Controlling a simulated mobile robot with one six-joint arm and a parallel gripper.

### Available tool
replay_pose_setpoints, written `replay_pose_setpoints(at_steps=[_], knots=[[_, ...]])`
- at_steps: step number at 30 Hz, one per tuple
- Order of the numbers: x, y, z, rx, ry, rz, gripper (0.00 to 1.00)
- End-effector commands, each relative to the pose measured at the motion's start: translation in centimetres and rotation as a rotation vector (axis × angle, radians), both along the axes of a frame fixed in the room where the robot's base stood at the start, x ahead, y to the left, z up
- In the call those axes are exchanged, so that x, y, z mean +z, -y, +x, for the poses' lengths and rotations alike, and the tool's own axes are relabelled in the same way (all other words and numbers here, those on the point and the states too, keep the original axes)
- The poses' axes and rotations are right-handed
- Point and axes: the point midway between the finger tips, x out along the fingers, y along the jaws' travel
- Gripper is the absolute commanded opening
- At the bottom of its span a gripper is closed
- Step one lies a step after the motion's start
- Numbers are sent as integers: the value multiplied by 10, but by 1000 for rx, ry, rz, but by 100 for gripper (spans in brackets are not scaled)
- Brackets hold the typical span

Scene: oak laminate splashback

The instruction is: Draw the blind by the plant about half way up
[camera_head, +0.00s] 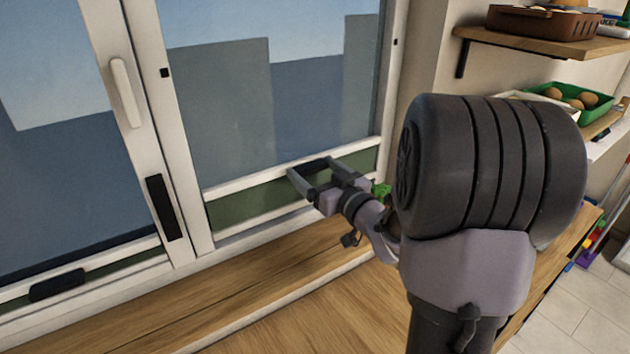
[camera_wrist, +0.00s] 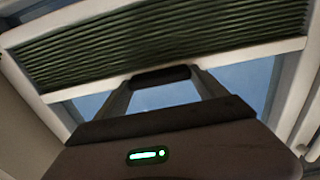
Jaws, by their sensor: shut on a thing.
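The blind (camera_head: 250,201) on the right window pane is green and pleated, and shows as a low band between its white rail (camera_head: 240,184) and the bottom of the frame. Glass is bare above the rail. My gripper (camera_head: 320,171) is at this rail, its two fingers shut on the dark handle (camera_head: 315,164). In the wrist view the handle (camera_wrist: 160,76) sits between the fingers, with the rail (camera_wrist: 65,89) and green pleats (camera_wrist: 160,40) beyond. A bit of green plant (camera_head: 381,190) shows behind my arm, mostly hidden.
The left pane has a similar low rail with a dark handle (camera_head: 57,284). A white window handle (camera_head: 125,93) and black plate (camera_head: 164,207) are on the post between. The wooden counter (camera_head: 300,300) is clear in front. Shelves with a brown basket (camera_head: 540,22) and green crate (camera_head: 600,106) stand right.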

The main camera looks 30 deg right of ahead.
Motion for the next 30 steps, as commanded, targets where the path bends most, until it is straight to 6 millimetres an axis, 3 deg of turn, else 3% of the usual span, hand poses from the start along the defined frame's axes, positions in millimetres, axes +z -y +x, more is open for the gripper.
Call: replay_pose_setpoints(at_steps=[1, 3, 15, 21, 30], knots=[[28, 0, 0, 0, 6, -4, 9], [53, 0, 0, 0, 6, -5, 9], [183, 0, 0, 0, 5, -4, 9], [224, 0, 0, 1, 5, -4, 9], [250, 0, 0, 1, 3, -2, 9]])
